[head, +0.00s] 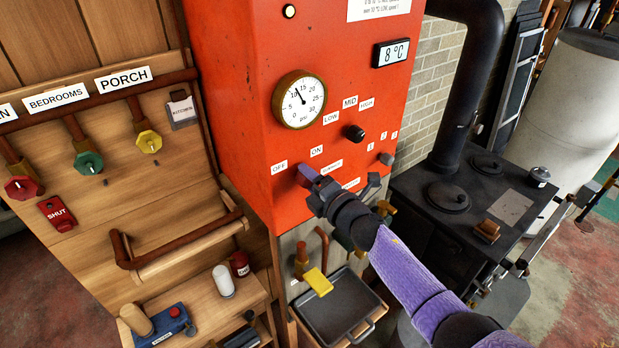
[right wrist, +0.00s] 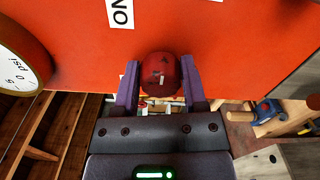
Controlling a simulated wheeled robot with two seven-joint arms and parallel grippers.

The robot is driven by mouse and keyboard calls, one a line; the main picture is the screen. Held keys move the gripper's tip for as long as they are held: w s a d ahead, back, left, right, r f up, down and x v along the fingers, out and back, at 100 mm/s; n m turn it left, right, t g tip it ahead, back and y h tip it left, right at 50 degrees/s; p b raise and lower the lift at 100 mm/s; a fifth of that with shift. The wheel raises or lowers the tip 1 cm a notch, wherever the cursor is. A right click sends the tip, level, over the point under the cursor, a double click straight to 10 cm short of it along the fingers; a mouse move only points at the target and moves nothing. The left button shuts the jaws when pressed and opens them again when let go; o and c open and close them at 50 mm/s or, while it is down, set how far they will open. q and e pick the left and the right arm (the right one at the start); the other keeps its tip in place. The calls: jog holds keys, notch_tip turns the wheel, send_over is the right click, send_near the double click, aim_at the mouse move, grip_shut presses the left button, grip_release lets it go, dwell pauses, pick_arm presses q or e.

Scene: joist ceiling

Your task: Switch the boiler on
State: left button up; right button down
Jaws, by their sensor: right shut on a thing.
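The boiler (head: 235,90) is a tall orange-red box with a round psi gauge (head: 299,100) and a display (head: 391,53) reading 8 °C. Low on its front are an OFF label (head: 279,168) and an ON label (head: 316,151). My right gripper (head: 308,173) is at the front panel by these labels. In the right wrist view its purple fingers are shut on a round dark-red knob (right wrist: 160,75), one finger on each side. In the head view the gripper hides this knob. I cannot tell which label the knob points to. My left gripper is out of view.
A black selector knob (head: 354,132) sits under the LOW, MID and HIGH labels. Colored valves, one of them yellow (head: 149,141), line the wooden wall at left. A black stove (head: 470,205) stands close on the right. A dark tray (head: 340,305) lies below the boiler.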

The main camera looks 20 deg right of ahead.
dwell(0.4)
jog(key=shift+c, duration=0.7)
grip_release()
jog(key=p+v, duration=0.1)
jog(key=v, duration=0.9)
